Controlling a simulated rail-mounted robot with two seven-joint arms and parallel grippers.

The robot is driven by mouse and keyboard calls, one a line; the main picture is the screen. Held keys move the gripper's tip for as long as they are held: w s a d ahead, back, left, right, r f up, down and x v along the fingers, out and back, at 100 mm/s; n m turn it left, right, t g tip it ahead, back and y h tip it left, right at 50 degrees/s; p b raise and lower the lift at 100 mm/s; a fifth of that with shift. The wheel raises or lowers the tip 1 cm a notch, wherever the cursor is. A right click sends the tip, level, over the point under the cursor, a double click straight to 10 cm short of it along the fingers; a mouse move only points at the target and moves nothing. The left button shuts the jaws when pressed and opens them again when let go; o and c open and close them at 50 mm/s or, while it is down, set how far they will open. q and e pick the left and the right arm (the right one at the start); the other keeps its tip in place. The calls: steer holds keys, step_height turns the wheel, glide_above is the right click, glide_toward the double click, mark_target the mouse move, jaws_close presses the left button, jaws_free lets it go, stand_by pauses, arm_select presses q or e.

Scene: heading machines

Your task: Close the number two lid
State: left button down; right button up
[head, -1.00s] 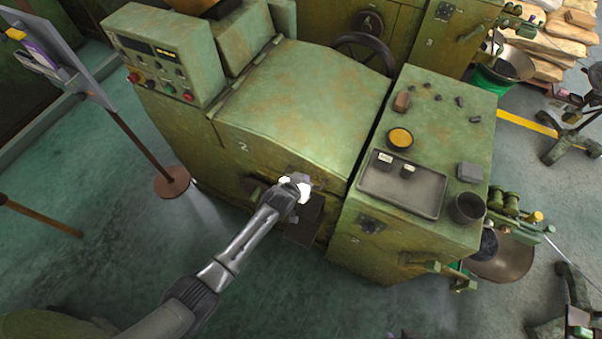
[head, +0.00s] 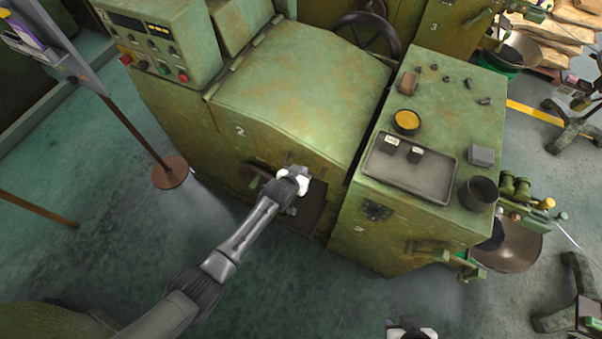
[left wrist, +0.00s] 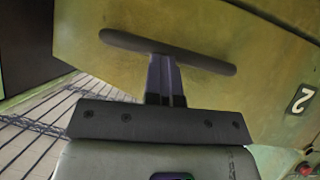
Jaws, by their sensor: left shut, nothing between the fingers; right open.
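The number two lid (head: 300,85) is a worn green cover that lies down over the middle machine. Its front carries a white "2" (head: 240,131), which also shows in the left wrist view (left wrist: 301,99). My left gripper (head: 300,174) is at the lid's front, by its handle, which is mostly hidden in the head view. In the left wrist view the shut, empty fingers (left wrist: 163,78) overlap the middle of the dark handle bar (left wrist: 205,63); I cannot tell whether they touch it. My right gripper (head: 411,331) shows partly at the bottom edge, open and apart from the machine.
A control box (head: 160,45) with buttons stands left of the lid. The cabinet on the right carries a grey tray (head: 432,185), a dark cup (head: 478,193) and small parts. A sign stand (head: 170,172) stands at the left. The floor in front is mostly clear.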

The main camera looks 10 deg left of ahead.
arm_select(q)
steer(key=shift+s+a+f, duration=0.25)
steer(key=shift+s+f, duration=0.1)
steer(key=shift+f, duration=0.4)
steer(key=s+a+r+p, duration=0.1)
steer(key=s+r+p, duration=0.5)
steer(key=r, duration=0.5)
steer(key=shift+s+a+p, duration=0.3)
steer(key=shift+s+a, duration=0.1)
steer(key=shift+s, duration=0.6)
